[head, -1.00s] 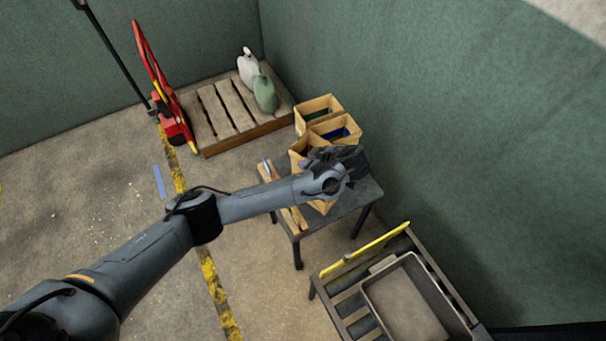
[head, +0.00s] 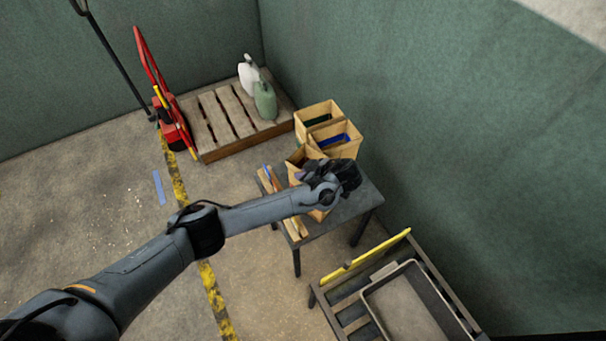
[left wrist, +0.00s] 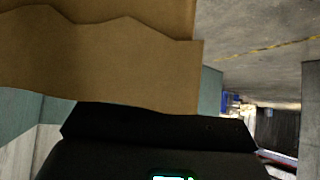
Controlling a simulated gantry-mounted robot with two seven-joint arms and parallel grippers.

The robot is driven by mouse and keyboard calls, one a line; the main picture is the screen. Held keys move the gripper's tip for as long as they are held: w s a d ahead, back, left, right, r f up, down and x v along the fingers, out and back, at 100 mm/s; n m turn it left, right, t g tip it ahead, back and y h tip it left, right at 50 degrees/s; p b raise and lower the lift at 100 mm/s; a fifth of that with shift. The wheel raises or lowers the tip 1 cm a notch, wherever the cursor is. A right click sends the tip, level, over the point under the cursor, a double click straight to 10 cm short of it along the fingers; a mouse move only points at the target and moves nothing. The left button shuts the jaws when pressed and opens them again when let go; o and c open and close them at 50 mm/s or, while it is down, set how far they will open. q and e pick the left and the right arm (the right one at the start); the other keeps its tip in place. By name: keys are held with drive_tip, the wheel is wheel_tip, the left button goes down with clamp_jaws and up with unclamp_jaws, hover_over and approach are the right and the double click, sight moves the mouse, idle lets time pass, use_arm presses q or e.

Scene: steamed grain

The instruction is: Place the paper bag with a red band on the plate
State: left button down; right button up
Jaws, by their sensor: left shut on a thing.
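A brown paper bag (head: 295,168) with a zigzag top edge is at the small dark table, partly hidden behind my left gripper (head: 336,178). The gripper is shut on this bag, whose brown paper (left wrist: 100,62) fills the upper left of the left wrist view, above the black gripper body. Its inside looks dark reddish, but I cannot make out a red band. I cannot tell whether its base touches the table. No plate can be made out for certain. My right gripper is not in view.
Two more paper bags, one with green (head: 318,112) and one with blue (head: 338,146) showing inside, stand just behind. The table (head: 345,205) carries wooden strips (head: 293,222) at its left. A grey tray (head: 372,300) lies on a rack at lower right. A pallet (head: 225,115) stands behind.

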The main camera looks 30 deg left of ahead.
use_arm(q)
drive_tip(key=shift+f, duration=0.15)
drive_tip(key=c, duration=1.3)
unclamp_jaws()
drive_tip(key=shift+o, duration=0.2)
